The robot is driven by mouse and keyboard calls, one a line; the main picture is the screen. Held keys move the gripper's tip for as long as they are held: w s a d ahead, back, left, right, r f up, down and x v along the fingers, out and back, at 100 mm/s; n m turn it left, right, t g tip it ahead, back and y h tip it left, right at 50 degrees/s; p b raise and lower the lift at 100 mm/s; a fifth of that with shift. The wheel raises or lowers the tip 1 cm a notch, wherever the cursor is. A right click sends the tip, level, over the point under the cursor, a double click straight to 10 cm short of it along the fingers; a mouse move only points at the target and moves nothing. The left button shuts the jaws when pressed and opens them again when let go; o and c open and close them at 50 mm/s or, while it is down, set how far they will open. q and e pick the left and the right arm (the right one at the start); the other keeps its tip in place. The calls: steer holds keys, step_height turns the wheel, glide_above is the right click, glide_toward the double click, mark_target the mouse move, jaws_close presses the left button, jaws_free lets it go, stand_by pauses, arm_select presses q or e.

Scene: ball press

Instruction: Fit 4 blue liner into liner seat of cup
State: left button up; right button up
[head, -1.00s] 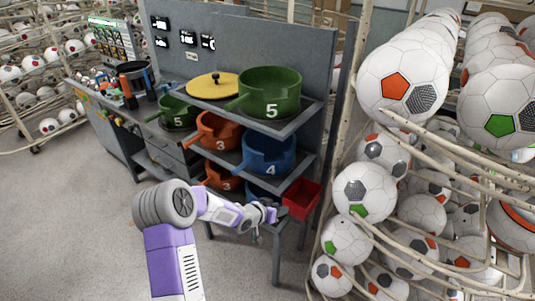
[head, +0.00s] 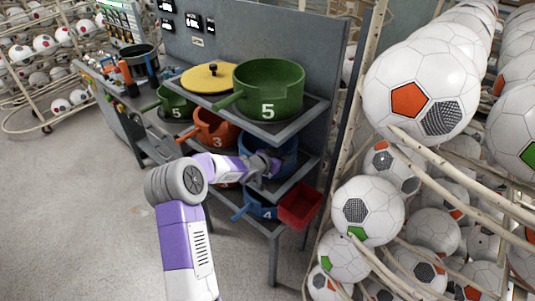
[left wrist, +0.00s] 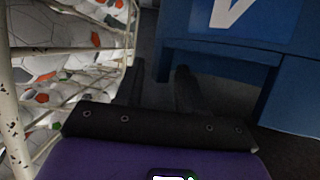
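A blue vessel (head: 288,152), with a notched rim, stands on the middle shelf at its right side. In the left wrist view a blue wall (left wrist: 235,40) with an upside-down white 4 fills the top right. A second blue vessel (head: 262,204) with a 4 and a handle is on the shelf below, partly hidden. I cannot tell from the frames which is liner and which is cup. My left gripper (head: 272,168) is in front of the middle-shelf vessel and covers part of it. Its dark fingers (left wrist: 160,85) are apart, with nothing seen between them. My right gripper is out of view.
Green pots (head: 268,88), a yellow lid (head: 208,78) and an orange pot (head: 215,130) share the shelf unit. A red bin (head: 300,205) hangs at its right end. A ball rack (head: 375,215) stands close on the right.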

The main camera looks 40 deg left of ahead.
arm_select(q)
steer(key=x, duration=0.4)
steer(key=shift+w+r, duration=0.1)
steer(key=shift+w, duration=0.05)
steer(key=shift+c, duration=0.3)
jaws_close()
stand_by(0.9)
steer(key=shift+r, duration=0.1)
